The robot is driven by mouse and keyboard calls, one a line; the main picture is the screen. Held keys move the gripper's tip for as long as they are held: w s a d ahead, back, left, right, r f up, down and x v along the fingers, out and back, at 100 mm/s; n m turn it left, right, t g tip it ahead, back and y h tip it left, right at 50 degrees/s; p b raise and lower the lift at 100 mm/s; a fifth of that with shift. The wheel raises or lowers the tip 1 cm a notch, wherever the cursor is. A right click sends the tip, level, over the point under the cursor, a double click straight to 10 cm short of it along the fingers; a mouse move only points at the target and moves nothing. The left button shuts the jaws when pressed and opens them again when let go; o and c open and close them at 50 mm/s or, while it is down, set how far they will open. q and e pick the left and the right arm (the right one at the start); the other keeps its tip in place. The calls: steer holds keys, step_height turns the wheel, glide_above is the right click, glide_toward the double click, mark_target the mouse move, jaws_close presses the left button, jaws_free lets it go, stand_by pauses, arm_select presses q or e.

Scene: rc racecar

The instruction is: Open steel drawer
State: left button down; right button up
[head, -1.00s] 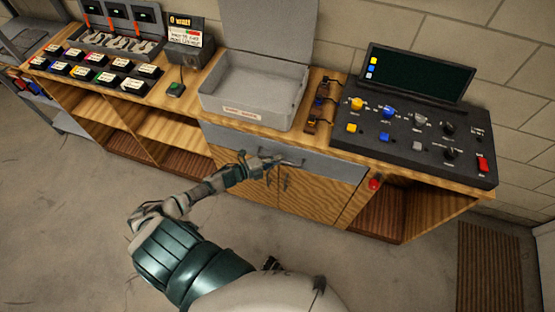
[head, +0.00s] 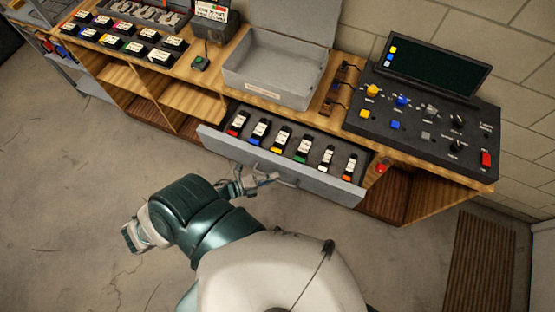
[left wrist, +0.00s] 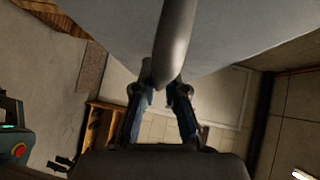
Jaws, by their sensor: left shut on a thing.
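The steel drawer (head: 322,183) is pulled out from the wooden workbench in the head view. Inside it lie several small dark items with white labels and coloured ends (head: 281,139). My left gripper (head: 268,180) is at the drawer's front, shut on the drawer handle (head: 288,183). In the left wrist view, the fingers of my left gripper (left wrist: 160,105) sit on either side of the grey handle bar (left wrist: 174,45), with the drawer front (left wrist: 235,28) behind it.
An open grey case (head: 262,88) stands on the bench above the drawer. A control panel (head: 430,125) with knobs is to its right, and labelled boxes (head: 125,45) are to its left. A red button (head: 382,168) is near the drawer's right end. The floor in front is clear.

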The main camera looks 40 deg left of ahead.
arm_select(q)
steer(key=shift+s+d+f, duration=0.15)
steer(key=shift+s, duration=0.7)
steer(key=c, duration=1.2)
jaws_free()
steer(key=shift+w, duration=0.1)
steer(key=v, duration=1.2)
